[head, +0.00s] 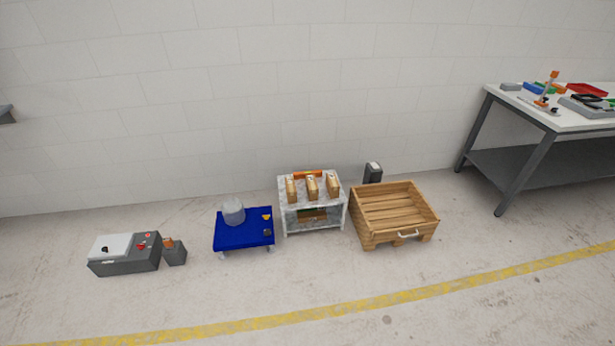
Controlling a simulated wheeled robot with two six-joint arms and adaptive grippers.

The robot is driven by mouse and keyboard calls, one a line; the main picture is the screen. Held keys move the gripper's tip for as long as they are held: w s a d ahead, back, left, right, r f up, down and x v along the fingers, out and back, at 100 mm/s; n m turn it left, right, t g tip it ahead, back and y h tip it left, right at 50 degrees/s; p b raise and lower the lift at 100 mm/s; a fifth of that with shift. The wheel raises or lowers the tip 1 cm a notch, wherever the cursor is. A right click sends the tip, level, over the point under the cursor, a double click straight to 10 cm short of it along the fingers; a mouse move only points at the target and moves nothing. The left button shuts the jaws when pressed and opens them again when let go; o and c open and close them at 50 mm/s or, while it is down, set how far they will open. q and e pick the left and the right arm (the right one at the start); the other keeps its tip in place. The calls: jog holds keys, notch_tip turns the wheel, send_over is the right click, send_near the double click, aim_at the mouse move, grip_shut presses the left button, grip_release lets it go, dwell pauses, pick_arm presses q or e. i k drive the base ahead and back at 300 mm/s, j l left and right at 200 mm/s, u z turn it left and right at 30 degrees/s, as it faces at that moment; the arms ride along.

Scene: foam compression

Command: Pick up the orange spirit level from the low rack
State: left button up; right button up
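The low rack (312,205) is a small pale grey stand on the floor against the wall, near the middle of the head view. The orange spirit level (307,174) lies across the back of its top, behind several upright tan blocks (312,187) that stand in a row. The blocks partly hide the level's lower edge. A tan item with something green (312,214) sits on the rack's lower shelf. Neither of my grippers is in view.
A blue cart (231,238) with a grey cylinder (233,210) stands left of the rack. A wooden crate (378,240) stands close on its right. A grey machine (125,254) is far left, a workbench (545,115) far right. The floor in front (300,285) is clear.

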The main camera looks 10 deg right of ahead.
aim_at(318, 173)
jog(key=i+l+u, duration=0.25)
jog(key=i+l, duration=0.65)
jog(key=i, duration=0.2)
jog(key=i+l+u, duration=0.3)
jog(key=i+l, duration=0.75)
jog(key=l, duration=0.1)
